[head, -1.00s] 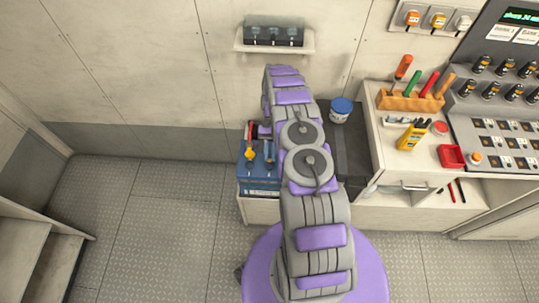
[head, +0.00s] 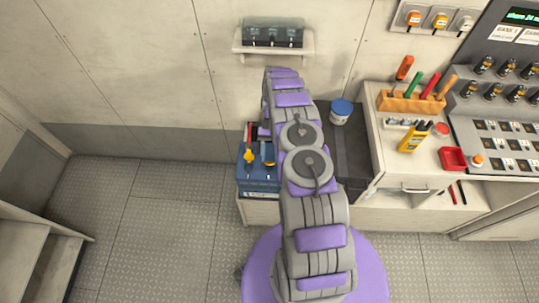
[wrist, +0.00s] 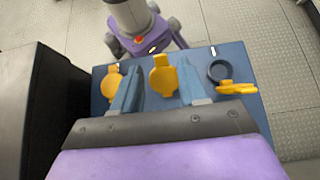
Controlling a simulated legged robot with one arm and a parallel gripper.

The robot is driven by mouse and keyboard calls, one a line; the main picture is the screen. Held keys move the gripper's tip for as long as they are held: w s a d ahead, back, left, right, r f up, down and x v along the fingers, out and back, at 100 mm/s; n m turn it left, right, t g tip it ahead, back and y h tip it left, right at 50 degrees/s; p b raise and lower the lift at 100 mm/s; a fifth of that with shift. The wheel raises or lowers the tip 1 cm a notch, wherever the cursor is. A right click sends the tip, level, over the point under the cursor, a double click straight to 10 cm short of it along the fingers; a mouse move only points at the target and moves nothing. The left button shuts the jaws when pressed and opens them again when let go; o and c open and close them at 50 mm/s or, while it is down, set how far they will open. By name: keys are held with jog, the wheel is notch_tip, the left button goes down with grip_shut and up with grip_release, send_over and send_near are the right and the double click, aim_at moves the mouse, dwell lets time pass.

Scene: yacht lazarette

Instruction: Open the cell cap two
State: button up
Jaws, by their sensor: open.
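The blue battery (head: 260,180) stands left of my arm in the head view, and its top (wrist: 205,58) fills the middle of the wrist view. In the wrist view the right yellow cap (wrist: 237,88) is swung aside beside a dark round cell opening (wrist: 219,70). The middle yellow cap (wrist: 163,76) lies between my fingers and looks closed. The left yellow cap (wrist: 110,84) also looks closed and is partly hidden by a finger. My gripper (wrist: 158,94) is open around the middle cap; contact cannot be told. Two yellow caps, left (head: 249,156) and right (head: 268,161), show in the head view.
A blue-lidded tub (head: 341,111) stands on a dark surface right of my arm. A bench at right holds a tool rack (head: 410,101), a yellow meter (head: 413,137) and a red tray (head: 453,158). A wall shelf (head: 273,50) is behind. Floor at left is clear.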

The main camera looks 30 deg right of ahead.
jog(key=shift+s+a+r+p, duration=0.1)
jog(key=shift+s+r+p, duration=0.1)
jog(key=shift+r, duration=0.45)
jog(key=shift+s+a+r+p, duration=0.1)
jog(key=shift+s+r+p, duration=0.1)
jog(key=shift+r, duration=0.4)
jog(key=shift+s+r+p, duration=0.1)
jog(key=shift+r+p, duration=0.1)
jog(key=shift+r, duration=0.45)
jog(key=s+a+p, duration=0.1)
jog(key=s+a, duration=0.1)
jog(key=s, duration=0.5)
jog(key=s+a+r+p, duration=0.1)
jog(key=s+a, duration=0.1)
jog(key=s, duration=0.5)
jog(key=shift+a, duration=0.25)
jog(key=shift+s, duration=0.1)
jog(key=shift+c, duration=0.4)
